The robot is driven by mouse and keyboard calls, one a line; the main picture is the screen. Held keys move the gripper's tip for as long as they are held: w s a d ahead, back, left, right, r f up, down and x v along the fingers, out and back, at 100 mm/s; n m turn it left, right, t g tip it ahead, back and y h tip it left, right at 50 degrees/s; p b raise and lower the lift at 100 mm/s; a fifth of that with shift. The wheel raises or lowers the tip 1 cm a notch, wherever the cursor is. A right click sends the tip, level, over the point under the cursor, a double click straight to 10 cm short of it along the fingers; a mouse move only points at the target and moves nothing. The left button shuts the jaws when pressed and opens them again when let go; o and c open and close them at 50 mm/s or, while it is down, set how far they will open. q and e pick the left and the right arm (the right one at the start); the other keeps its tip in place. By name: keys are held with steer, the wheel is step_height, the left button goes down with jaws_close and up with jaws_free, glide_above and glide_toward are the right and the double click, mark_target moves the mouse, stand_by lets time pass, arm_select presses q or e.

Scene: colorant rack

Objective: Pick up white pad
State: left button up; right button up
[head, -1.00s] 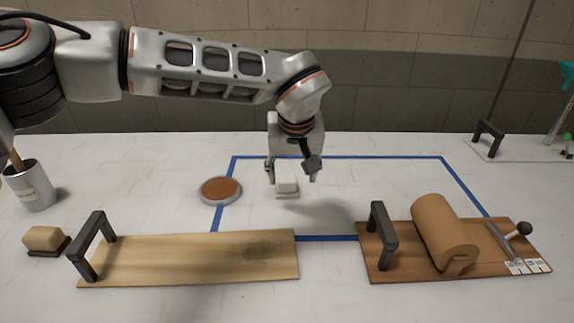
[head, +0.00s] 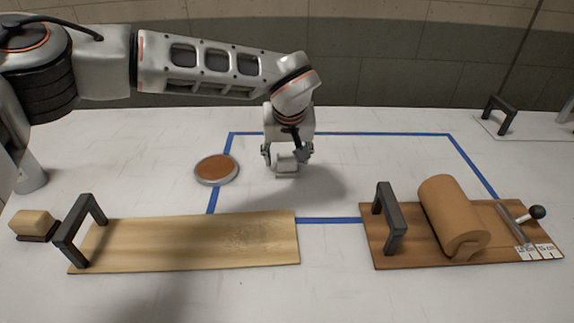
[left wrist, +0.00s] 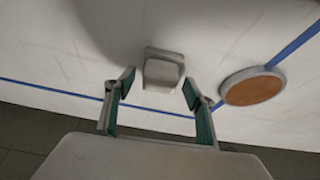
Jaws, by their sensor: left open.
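The white pad (head: 287,164) is a small pale block on a flat base, on the white table inside the blue tape outline. In the left wrist view the white pad (left wrist: 163,71) lies just past the fingertips, between their lines. My left gripper (head: 287,154) points down over the pad, its fingers at either side of it. In the left wrist view my left gripper (left wrist: 157,88) is open with nothing held between the fingers. Whether the fingers touch the pad cannot be told. My right gripper is not in view.
A round brown-topped dish (head: 216,169) sits left of the pad. A board with a handle (head: 200,240) lies in front, and a board with a brown roll (head: 450,215) is at front right. A tan block (head: 33,223) is at far left. The table right of the pad is clear.

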mark_target(287, 155)
arm_select(q)
steer(key=c, duration=1.2)
steer(key=shift+r, duration=0.1)
step_height(287, 155, up, 20)
steer(key=shift+f+p, duration=0.1)
steer(key=shift+p, duration=1.15)
steer(key=shift+o, duration=1.2)
steer(key=shift+c, duration=0.6)
